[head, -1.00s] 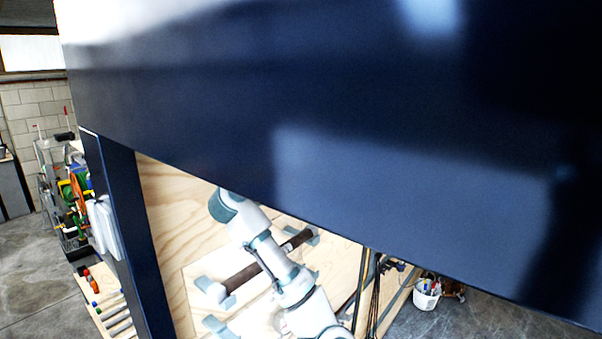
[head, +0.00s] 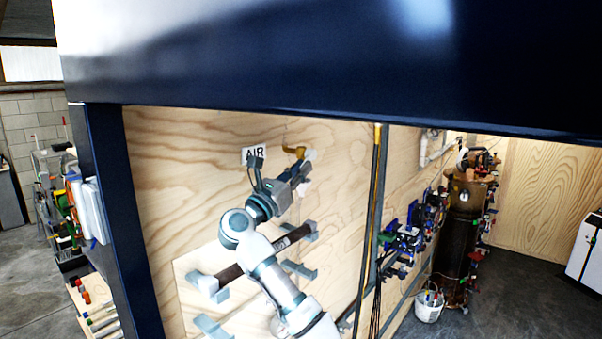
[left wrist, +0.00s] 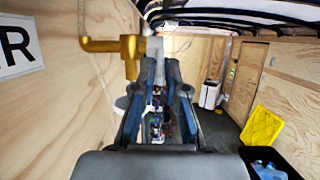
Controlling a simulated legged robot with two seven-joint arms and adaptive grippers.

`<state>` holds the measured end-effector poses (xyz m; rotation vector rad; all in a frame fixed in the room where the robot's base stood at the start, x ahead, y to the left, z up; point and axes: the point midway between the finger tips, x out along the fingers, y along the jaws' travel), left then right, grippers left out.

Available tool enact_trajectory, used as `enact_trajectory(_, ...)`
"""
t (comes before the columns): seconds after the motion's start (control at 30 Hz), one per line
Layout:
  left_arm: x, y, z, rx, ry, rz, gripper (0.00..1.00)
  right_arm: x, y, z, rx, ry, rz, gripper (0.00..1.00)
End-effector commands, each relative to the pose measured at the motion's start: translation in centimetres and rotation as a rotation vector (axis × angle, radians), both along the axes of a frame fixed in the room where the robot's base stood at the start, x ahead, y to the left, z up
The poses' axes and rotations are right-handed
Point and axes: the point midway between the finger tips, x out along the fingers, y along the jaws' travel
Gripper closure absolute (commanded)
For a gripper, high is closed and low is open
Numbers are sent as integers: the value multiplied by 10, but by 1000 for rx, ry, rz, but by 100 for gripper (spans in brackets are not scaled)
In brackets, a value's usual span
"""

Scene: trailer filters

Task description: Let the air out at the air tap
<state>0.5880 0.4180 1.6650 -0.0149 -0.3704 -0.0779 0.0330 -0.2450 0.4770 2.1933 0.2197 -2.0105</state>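The air tap (head: 292,150) is a brass elbow pipe on the plywood wall under the "AIR" sign (head: 254,154), with a pale handle (head: 309,156) at its right. In the left wrist view the brass pipe (left wrist: 125,46) is upper left, and the pale handle (left wrist: 154,46) shows just beyond the fingertips. My left gripper (head: 298,178) is at the tap, close below the handle. In the left wrist view its fingers (left wrist: 161,68) are apart with a narrow gap, and background shows between them. Whether they touch the handle is unclear. My right gripper is out of view.
A dark blue trailer beam (head: 350,70) crosses above my left arm, and a post (head: 122,220) stands at left. A dark tube on brackets (head: 228,276) is on the wall below. A brown tank (head: 462,240) and bucket (head: 429,304) stand farther right.

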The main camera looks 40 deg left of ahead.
Motion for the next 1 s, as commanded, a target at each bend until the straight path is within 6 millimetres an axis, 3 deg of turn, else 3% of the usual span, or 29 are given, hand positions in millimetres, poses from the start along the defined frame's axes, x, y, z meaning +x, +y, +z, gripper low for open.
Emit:
enact_trajectory(0.07, 0, 0, -1, 0, 1, 1, 66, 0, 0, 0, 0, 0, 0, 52)
enact_trajectory(0.4, -3, 1, -2, -1, 0, 2, 66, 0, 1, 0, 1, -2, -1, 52)
enact_trajectory(0.8, -60, 6, -25, -1, 0, 2, 66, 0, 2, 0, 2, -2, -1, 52)
enact_trajectory(1.0, -68, 7, -30, -1, 2, 1, 66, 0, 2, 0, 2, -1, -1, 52)
